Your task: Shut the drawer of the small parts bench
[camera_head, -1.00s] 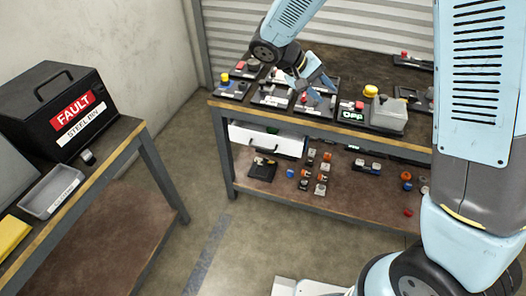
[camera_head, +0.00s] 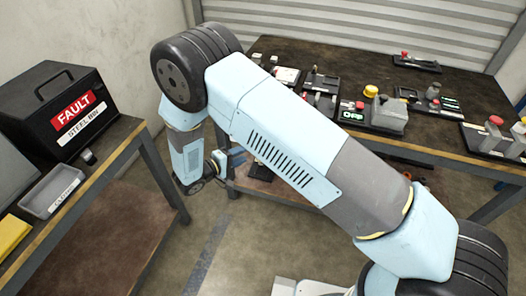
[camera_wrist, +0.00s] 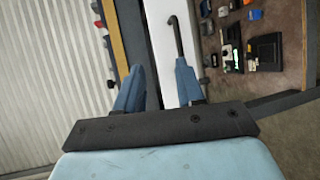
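The small parts bench (camera_head: 290,48) stands at the back, with a dark top and a wooden front edge. Its drawer is hidden behind my arm in the head view. In the wrist view the drawer's white front (camera_wrist: 163,45) runs up the picture, with a dark bar handle (camera_wrist: 177,38) on it. How far out it stands cannot be told now. My gripper (camera_wrist: 158,68) is open and empty, its two blue fingers apart in front of the white front. Contact cannot be told. In the head view my gripper (camera_head: 228,160) is low at the bench's left front, partly hidden.
A side bench (camera_head: 130,132) on the left holds a black FAULT steel bin (camera_head: 62,105) and a grey tray (camera_head: 52,192). Switches and button boxes (camera_head: 385,112) stand on the parts bench. Small parts (camera_wrist: 232,35) lie on its lower shelf. The floor between the benches is clear.

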